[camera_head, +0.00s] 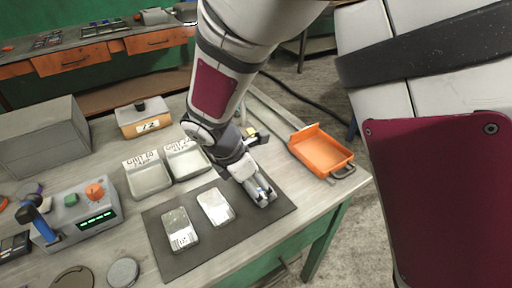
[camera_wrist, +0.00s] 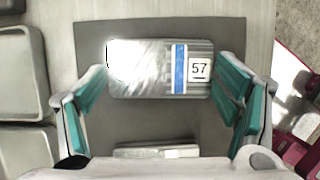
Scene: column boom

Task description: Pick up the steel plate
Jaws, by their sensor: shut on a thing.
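A steel plate (camera_wrist: 145,85) with a blue stripe and a label reading 57 lies across the wrist view. My gripper (camera_wrist: 160,78) is shut on it, with a teal-padded finger at each short end. In the head view my gripper (camera_head: 262,194) is at the right end of the dark mat (camera_head: 180,262), and it mostly hides this plate. I cannot tell whether the plate touches the mat. Two more metal plates lie on the mat to the left, a middle one (camera_head: 215,206) and a labelled one (camera_head: 180,230).
Two grey trays with paper labels, one left (camera_head: 149,180) and one right (camera_head: 186,163), stand behind the mat. An orange tray (camera_head: 322,152) is at the table's right edge. A control box (camera_head: 80,215) and a grey case (camera_head: 42,140) stand at left.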

